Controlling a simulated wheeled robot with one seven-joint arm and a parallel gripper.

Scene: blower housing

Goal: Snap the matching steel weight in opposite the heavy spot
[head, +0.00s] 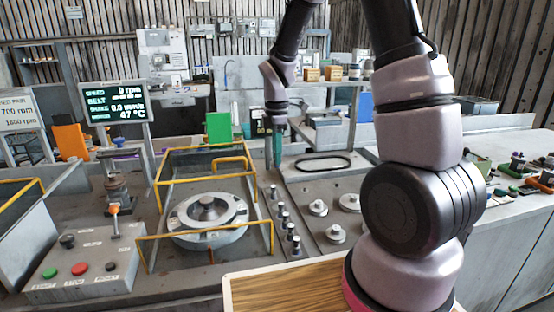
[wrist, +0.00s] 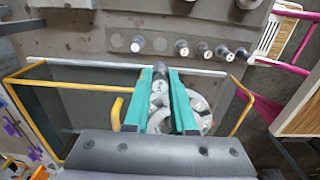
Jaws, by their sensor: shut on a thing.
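My gripper (head: 277,165) points down behind the row of weights in the head view. In the wrist view its teal fingers (wrist: 161,100) are shut on a small steel weight (wrist: 158,86) with a darker end; I cannot read its size. The round grey rotor (head: 207,211) sits inside the yellow guard frame, below and apart from the gripper; in the wrist view the fingers partly hide it (wrist: 201,105). Several steel weights (head: 284,220) stand in a row on the bench right of the frame. The row also shows in the wrist view (wrist: 203,50). The heavy spot cannot be made out.
The yellow guard frame (head: 148,238) surrounds the rotor, with bars at differing heights. The screen (head: 114,102) reads 0 rpm and 47 °C. A button box (head: 85,265) stands front left. Flat round pieces (head: 318,208) and a black belt (head: 323,162) lie to the right.

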